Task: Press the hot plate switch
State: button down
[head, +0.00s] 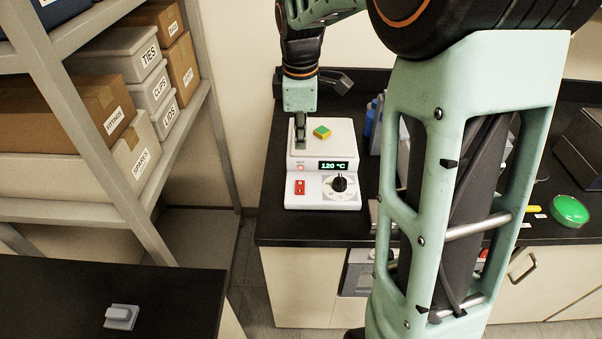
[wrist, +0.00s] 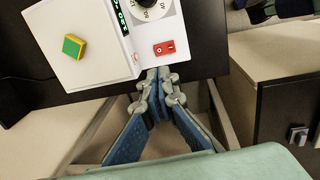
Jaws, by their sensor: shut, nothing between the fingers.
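The white hot plate (head: 324,192) stands on the black bench top, with its display reading 120 °C. Its red switch (head: 300,187) is on the front panel's left side, left of the black dial (head: 339,183). The switch also shows in the wrist view (wrist: 164,48), just beyond my fingertips. My gripper (head: 300,144) is shut and empty, pointing down over the left side of the hot plate, behind the switch in the head view. In the wrist view my gripper (wrist: 157,74) has its fingertips by the plate's edge, apart from the switch. I cannot tell their height above the hot plate.
A green and yellow block (head: 321,132) sits on the heating surface. My arm hides much of the bench to the right. Shelves with labelled boxes (head: 132,53) stand at the left.

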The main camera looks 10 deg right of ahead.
aim_at(301, 183)
jog(key=f, duration=0.4)
jog(key=w+f+p, duration=0.1)
jog(key=f, duration=0.8)
jog(key=shift+w+d+f, duration=0.2)
jog(key=shift+w+f, duration=0.1)
jog(key=shift+f, duration=0.15)
jog(key=shift+w+d+f, duration=0.1)
jog(key=shift+w+f, duration=0.05)
jog(key=shift+f, duration=0.25)
